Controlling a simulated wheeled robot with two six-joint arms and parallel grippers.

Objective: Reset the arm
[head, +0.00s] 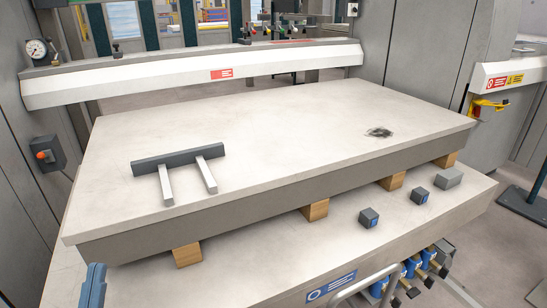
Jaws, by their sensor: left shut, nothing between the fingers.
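My left gripper (93,284) shows at the lower left edge as a small blue-grey shape. It is shut and empty, in front of the near left corner of the slab, and most of it is below the frame. My right gripper is not in view. A large pale slab (270,140) rests on several wooden blocks (315,210) on the machine bed. A dark bar with two light prongs (178,162) lies on the slab's left part, with the prongs pointing towards me.
A white beam (190,75) spans behind the slab. Small dark blocks (369,217) and a grey block (449,177) sit on the bed's right front. Blue fittings (408,270) and a metal rail are at the lower front. A control box (48,153) is on the left wall.

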